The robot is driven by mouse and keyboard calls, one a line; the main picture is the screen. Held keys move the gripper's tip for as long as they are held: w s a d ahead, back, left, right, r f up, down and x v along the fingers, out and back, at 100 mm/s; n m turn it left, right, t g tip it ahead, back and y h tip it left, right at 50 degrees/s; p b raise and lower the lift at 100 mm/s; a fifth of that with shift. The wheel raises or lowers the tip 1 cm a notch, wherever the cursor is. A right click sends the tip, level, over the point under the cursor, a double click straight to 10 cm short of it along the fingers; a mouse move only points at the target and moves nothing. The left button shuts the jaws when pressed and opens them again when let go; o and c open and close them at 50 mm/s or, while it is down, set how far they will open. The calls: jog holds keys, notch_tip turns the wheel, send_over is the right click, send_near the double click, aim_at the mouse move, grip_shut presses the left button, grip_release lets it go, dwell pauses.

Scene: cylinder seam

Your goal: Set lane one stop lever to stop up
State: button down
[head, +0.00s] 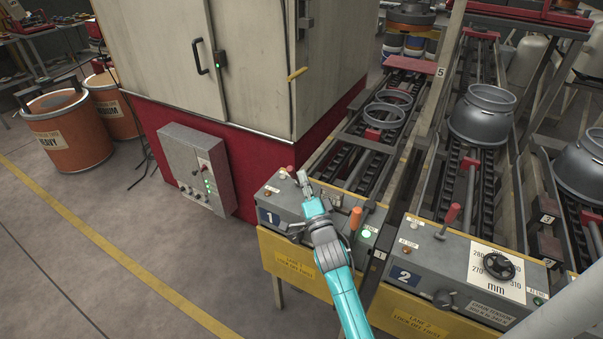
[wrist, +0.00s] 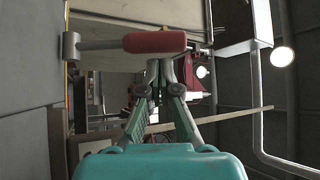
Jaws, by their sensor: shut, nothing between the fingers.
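The lane one stop lever shows in the wrist view as a red handle (wrist: 155,41) on a grey shaft that comes from a round grey pivot at the left. In the head view it is mostly hidden by my gripper; a small red part (head: 291,168) shows just left of the fingertips. My gripper (head: 303,177) is over the left part of the lane one panel (head: 268,197). In the wrist view my gripper (wrist: 161,64) is shut and empty, its tips at the lower edge of the handle; I cannot tell whether they touch.
An orange handle (head: 355,218) and a lit green button (head: 366,233) are on the right of the lane one panel. The lane two panel (head: 460,265) with a red lever (head: 447,219) stands at the right. A grey control box (head: 195,165) and cabinet stand behind left.

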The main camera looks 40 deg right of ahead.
jog(key=shift+x, duration=1.1)
jog(key=shift+s+a+f+n+t+y, duration=0.25)
jog(key=shift+a+f+n+t, duration=0.2)
jog(key=shift+n, duration=0.35)
jog(key=shift+a+f, duration=0.2)
jog(key=shift+a, duration=0.1)
jog(key=shift+s+a, duration=0.15)
jog(key=shift+a, duration=0.2)
jog(key=shift+d, duration=0.1)
jog(key=v, duration=1.2)
